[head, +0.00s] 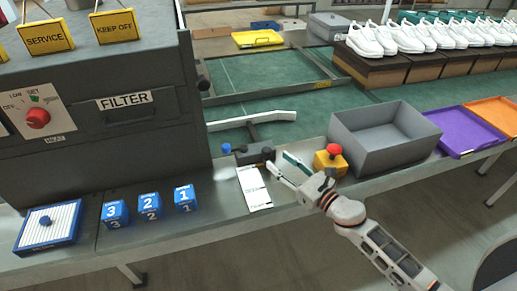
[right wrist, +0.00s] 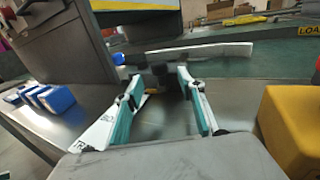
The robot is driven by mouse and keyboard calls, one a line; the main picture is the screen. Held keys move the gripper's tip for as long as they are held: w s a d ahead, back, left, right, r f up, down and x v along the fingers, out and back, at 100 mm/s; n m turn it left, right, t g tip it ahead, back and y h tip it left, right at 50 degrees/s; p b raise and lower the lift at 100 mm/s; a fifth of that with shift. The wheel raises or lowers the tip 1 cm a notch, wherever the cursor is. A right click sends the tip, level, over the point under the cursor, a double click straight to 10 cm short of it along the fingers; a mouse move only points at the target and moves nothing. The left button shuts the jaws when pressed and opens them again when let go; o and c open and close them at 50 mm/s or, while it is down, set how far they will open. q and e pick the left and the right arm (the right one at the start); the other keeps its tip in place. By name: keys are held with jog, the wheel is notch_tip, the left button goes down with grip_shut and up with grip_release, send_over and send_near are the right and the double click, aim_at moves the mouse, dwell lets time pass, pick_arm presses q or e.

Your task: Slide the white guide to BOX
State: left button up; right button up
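The white guide (head: 270,116) is a long white bar with a slight bend, lying over the green belt on a dark arm. It also shows in the right wrist view (right wrist: 215,50), beyond my fingers. A dark block (head: 250,155) with a blue knob (head: 226,148) at its left and a dark knob (head: 268,153) at its right stands at the near belt edge. My right gripper (head: 279,161) is open and close to the dark knob. In the right wrist view the dark knob (right wrist: 160,70) appears between the two teal fingertips; contact cannot be told. My left gripper is not in view.
A yellow box with a red button (head: 331,160) stands just right of my right gripper. A white printed card (head: 254,188) lies in front of the block. A grey bin (head: 355,148) and a purple tray (head: 460,133) are to the right. Blue numbered cubes (head: 149,206) sit left.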

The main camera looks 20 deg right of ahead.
aim_at(270, 154)
jog(key=x, duration=0.5)
jog(key=shift+w+a+r, duration=0.15)
jog(key=shift+w+r, duration=0.05)
jog(key=shift+w, duration=0.05)
jog(key=shift+w+a, duration=0.2)
jog(key=shift+w, duration=0.15)
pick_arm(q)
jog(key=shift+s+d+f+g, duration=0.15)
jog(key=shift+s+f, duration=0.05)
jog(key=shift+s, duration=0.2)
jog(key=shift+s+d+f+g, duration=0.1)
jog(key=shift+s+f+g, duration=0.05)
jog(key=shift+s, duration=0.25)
pick_arm(e)
jog(key=shift+w+a+f, duration=0.1)
jog(key=shift+w, duration=0.2)
